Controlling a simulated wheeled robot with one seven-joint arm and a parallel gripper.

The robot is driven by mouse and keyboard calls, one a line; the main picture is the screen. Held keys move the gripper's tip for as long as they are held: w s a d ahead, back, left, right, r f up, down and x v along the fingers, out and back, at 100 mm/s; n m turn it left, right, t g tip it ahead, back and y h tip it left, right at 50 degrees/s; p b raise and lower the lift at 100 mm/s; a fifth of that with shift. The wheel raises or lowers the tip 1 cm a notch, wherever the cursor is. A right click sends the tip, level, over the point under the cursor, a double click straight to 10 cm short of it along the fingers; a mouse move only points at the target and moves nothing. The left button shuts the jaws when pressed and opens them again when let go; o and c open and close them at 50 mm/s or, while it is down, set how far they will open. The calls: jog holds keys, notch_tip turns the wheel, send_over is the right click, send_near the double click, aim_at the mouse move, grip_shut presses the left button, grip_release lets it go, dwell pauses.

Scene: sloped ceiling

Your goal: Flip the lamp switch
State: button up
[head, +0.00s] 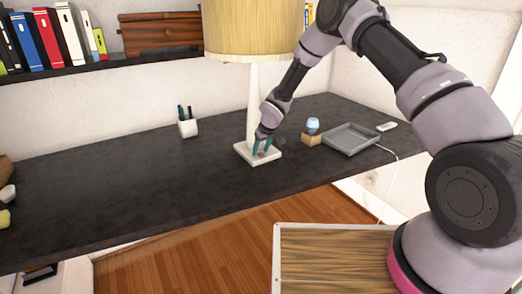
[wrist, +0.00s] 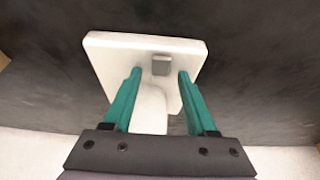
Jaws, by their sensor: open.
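The lamp stands on the dark desk, with a yellowish shade (head: 252,30), a white stem (head: 252,95) and a square white base (head: 242,152). In the wrist view the base (wrist: 110,50) fills the upper middle, with the stem's lower part (wrist: 150,108) between my fingers. A small grey switch (wrist: 160,65) sits on the base, between and just beyond the fingertips in the picture. My gripper (head: 263,148) is open above the base, pointing down; it also shows in the wrist view (wrist: 159,72). I cannot tell whether a fingertip touches the base.
The dark desk (head: 110,190) is largely clear on the left. A white pen cup (head: 188,128) stands behind left of the lamp. A small wooden block with a bluish top (head: 312,132) and a grey tray (head: 350,139) are to the right. A bookshelf (head: 110,62) hangs above.

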grip_shut()
jog(key=shift+s+d+f+t+y, duration=0.1)
jog(key=shift+s+f+t+y, duration=0.05)
jog(key=shift+s+t+y, duration=0.4)
jog(key=shift+d+t+y, duration=0.2)
jog(key=shift+t+y, duration=0.25)
jog(key=shift+t, duration=0.4)
grip_release()
jog(key=shift+w, duration=0.1)
